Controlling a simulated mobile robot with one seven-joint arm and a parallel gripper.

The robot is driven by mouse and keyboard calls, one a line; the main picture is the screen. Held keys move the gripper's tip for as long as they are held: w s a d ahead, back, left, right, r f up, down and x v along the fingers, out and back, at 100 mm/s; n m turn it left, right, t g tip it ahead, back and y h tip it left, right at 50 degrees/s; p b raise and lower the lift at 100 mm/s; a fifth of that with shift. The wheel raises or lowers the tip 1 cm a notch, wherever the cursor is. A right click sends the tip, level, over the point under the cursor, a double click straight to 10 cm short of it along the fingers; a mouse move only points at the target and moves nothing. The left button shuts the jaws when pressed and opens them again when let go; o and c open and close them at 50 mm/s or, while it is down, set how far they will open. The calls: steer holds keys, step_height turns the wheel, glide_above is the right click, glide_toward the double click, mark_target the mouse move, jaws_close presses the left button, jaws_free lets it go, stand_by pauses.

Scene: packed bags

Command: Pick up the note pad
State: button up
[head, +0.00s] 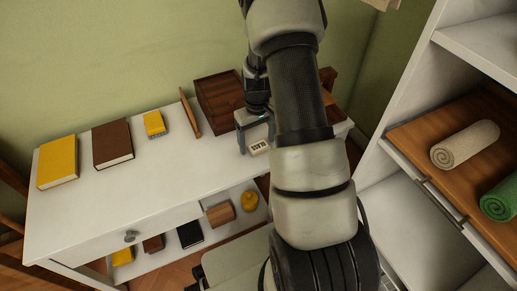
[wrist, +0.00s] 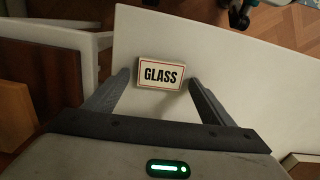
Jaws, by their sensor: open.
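A small cream block (wrist: 161,74) with a red border and the word GLASS lies flat on the white table. It looks like a pad of labels, and it also shows in the head view (head: 258,147). My gripper (head: 256,137) is open above the table top. In the wrist view the fingertips (wrist: 159,79) stand on either side of the GLASS block, with a gap on each side. A small thick yellow block (head: 154,123), also pad-like, lies further left on the table. I cannot tell for certain which one is the note pad.
A yellow book (head: 58,162) and a brown book (head: 112,144) lie on the left of the table. An upright wooden board (head: 190,113) and a dark wooden box (head: 217,97) stand near my gripper. A shelf with rolled towels (head: 465,144) is on the right.

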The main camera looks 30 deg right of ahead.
steer(key=c, duration=1.1)
steer(key=shift+r, duration=0.1)
steer(key=shift+c, duration=0.2)
